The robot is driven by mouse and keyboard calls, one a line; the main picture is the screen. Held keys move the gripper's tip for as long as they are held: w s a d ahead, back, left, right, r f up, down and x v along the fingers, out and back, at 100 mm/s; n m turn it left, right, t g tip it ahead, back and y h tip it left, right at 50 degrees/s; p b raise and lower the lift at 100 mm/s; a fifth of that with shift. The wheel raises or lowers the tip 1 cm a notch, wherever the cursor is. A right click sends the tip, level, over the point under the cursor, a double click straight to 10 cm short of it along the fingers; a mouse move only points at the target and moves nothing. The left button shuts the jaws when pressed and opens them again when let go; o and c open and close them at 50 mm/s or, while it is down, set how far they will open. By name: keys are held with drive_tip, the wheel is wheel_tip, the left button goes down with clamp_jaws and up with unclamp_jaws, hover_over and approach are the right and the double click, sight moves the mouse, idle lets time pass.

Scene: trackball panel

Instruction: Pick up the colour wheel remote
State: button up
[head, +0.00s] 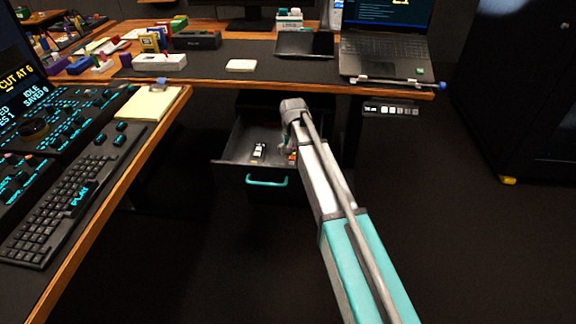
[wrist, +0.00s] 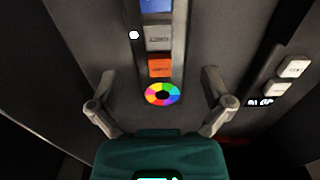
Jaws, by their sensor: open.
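The colour wheel remote (wrist: 162,95) lies in the open drawer (head: 238,135). In the wrist view it is a long dark strip with a rainbow ring at its near end and orange, grey and blue buttons above it; its far end is cut off by the frame. In the head view only a bit of orange (head: 292,156) shows beside my gripper (head: 286,146), and the rest is hidden by my arm. My gripper (wrist: 158,80) is open, with one finger on each side of the strip. Neither finger appears to touch it.
A black item with white buttons (head: 259,150) lies left in the drawer; a similar one (wrist: 278,88) is at the right in the wrist view. The drawer has a teal handle (head: 267,182). The wooden desk edge (head: 230,84) stands above and behind it.

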sight(292, 157)
drive_tip(key=shift+f+b, duration=0.65)
drive_tip(key=shift+f, duration=0.3)
drive_tip(key=c, duration=1.1)
drive_tip(key=shift+r, duration=0.15)
wheel_tip(292, 157, up, 10)
drive_tip(key=p, duration=1)
